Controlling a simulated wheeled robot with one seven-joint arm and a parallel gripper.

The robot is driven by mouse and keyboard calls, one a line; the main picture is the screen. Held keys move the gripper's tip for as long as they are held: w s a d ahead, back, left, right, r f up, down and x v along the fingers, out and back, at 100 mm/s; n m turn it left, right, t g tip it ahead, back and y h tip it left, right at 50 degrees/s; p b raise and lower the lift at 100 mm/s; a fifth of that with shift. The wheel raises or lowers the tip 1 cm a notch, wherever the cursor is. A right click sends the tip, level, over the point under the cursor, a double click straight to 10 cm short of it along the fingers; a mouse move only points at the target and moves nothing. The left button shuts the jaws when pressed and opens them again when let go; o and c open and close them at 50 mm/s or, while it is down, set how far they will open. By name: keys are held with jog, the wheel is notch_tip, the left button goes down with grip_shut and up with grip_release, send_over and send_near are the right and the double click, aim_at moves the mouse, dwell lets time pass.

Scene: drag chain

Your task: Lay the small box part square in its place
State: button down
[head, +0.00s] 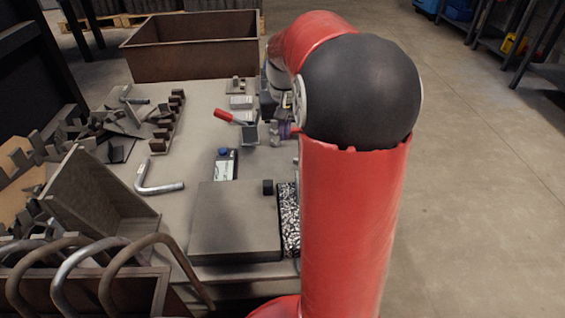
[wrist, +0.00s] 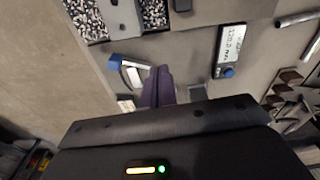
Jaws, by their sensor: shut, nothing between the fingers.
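My gripper (head: 287,130) has purple fingers and is over the right part of the table, partly hidden behind my arm in the head view. In the wrist view its fingers (wrist: 157,86) are together with nothing between them. A small grey box-shaped part (head: 250,134), which looks like the box part, is just left of the fingers in the head view. A grey piece, probably the same part, shows beside the fingers in the wrist view (wrist: 197,94). I cannot tell whether it sits square. Its place cannot be made out clearly.
A red-handled tool (head: 226,115) is close to the box part. A display unit with a blue knob (head: 223,168), a large grey plate (head: 235,222) and a bent metal tube (head: 157,187) are nearer. A brown crate (head: 193,62) stands at the back. Metal parts crowd the left.

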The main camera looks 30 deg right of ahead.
aim_at(297, 194)
jog(key=shift+m+g, duration=0.4)
jog(key=d+f, duration=0.1)
jog(key=f, duration=0.3)
jog(key=w+d+f+b, duration=0.1)
jog(key=d+f, duration=0.1)
jog(key=f, duration=0.3)
jog(key=w+d+f+b, duration=0.1)
jog(key=f, duration=0.4)
jog(key=shift+w+d+f, duration=0.1)
jog(key=shift+d+f, duration=0.15)
jog(key=shift+d, duration=0.1)
jog(key=shift+s+a+r, duration=0.1)
jog(key=shift+s+a, duration=0.2)
jog(key=shift+s, duration=0.25)
jog(key=shift+s+a, duration=0.25)
jog(key=shift+s, duration=0.3)
jog(key=shift+s+a+b, duration=0.3)
jog(key=shift+s+a, duration=0.05)
jog(key=shift+s, duration=0.3)
jog(key=shift+s, duration=0.1)
jog(key=s, duration=0.1)
jog(key=s+a, duration=0.1)
jog(key=s, duration=0.1)
jog(key=s+a, duration=0.1)
jog(key=s, duration=0.1)
jog(key=shift+a, duration=0.25)
